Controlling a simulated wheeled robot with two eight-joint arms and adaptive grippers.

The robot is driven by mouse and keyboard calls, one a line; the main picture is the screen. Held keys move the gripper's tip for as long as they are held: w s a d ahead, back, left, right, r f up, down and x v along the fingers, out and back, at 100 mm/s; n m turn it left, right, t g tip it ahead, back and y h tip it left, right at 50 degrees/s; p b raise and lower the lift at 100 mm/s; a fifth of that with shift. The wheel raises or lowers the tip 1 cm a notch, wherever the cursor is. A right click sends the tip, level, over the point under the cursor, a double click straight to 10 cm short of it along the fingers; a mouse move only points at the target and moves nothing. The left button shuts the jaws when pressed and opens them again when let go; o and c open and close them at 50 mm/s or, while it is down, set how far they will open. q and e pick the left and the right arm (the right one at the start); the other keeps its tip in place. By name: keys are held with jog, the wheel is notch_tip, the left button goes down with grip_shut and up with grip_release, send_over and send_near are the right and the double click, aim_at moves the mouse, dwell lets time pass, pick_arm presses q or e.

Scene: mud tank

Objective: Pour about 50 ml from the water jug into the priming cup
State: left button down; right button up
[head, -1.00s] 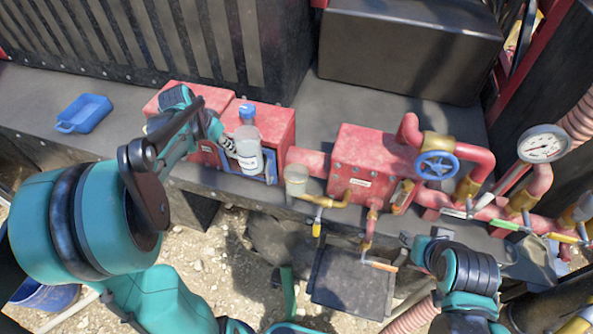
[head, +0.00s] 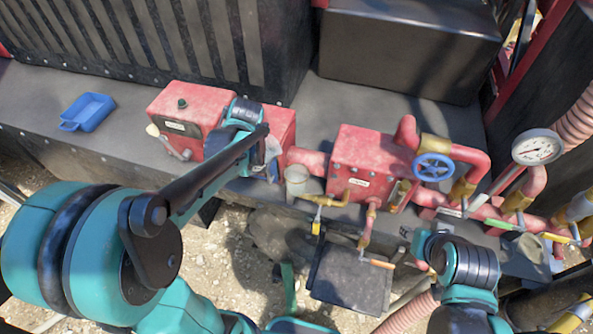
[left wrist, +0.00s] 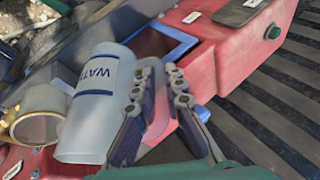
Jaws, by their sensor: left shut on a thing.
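The water jug (left wrist: 92,112), clear with a white label reading "WAT", is held at the side of my left gripper (left wrist: 168,85), which is shut on it. In the head view the gripper's wrist and arm hide most of the jug (head: 272,150); a small clear part shows beside the red box. The jug looks tilted in the wrist view, but its true lean is hard to tell. My right gripper (head: 412,240) is near the lower pipes, fingers unclear.
An empty blue-framed holder (left wrist: 168,42) is on the red box front. The red pump block (head: 365,160) with pipes, blue valve wheel (head: 433,167) and gauge (head: 537,147) lies right of the cup. A blue tray (head: 88,111) sits on the ledge at left.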

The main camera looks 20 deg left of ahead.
pick_arm(q)
jog(key=shift+w+d+r+y, duration=0.1)
jog(key=shift+d+r+y, duration=0.1)
jog(key=shift+d+y, duration=0.55)
jog(key=shift+d+f+m+y+b, duration=0.15)
jog(key=shift+d+f+y+b, duration=0.1)
jog(key=shift+f+b, duration=0.25)
jog(key=shift+d+f+m+y+b, duration=0.15)
jog(key=shift+f+y+b, duration=0.1)
jog(key=shift+b, duration=0.35)
jog(key=shift+y, duration=0.25)
jog(key=shift+d+r, duration=0.1)
jog(key=shift+r, duration=0.1)
jog(key=shift+d+r+y+b, duration=0.1)
jog(key=shift+d+y+b, duration=0.05)
jog(key=shift+y+b, duration=0.35)
jog(key=shift+r, duration=0.1)
jog(key=shift+d+r+m+t+y, duration=0.15)
jog(key=shift+r+m+t+y, duration=0.05)
jog(key=shift+m+t+y, duration=0.1)
jog(key=shift+d+r+y, duration=0.3)
jog(key=shift+r+y, duration=0.15)
jog(key=shift+y, duration=0.15)
